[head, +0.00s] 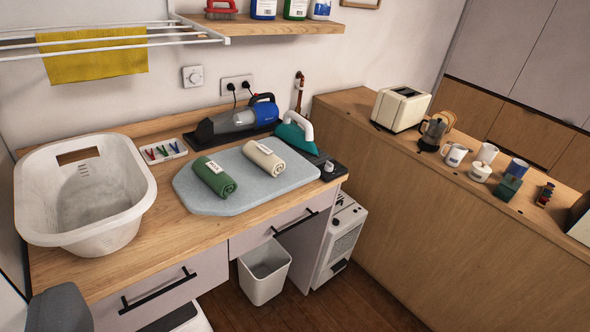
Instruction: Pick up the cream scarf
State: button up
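The cream scarf (265,158) is a rolled bundle with a pale tag around it. It lies on the grey-blue ironing pad (240,198) on the wooden counter, towards the pad's back. A rolled green scarf (214,178) with a white tag lies to its left, a little nearer, with a small gap between them. The teal iron (297,134) stands just behind and to the right of the cream scarf. My gripper is not in view, and nothing is seen touching the scarf.
A white laundry basket (82,240) stands on the counter's left, beside a tray of pegs (157,152). A handheld vacuum (238,120) lies behind the pad. A white bin (264,272) and heater (341,242) stand below. A drying rack (110,37) hangs upper left.

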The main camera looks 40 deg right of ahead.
aim_at(263, 157)
jog(key=z, duration=0.4)
jog(key=k, duration=1.05)
jog(key=z, duration=0.75)
jog(key=i, duration=2.25)
jog(key=u, duration=0.95)
jog(key=i, duration=0.35)
jog(key=u, duration=0.35)
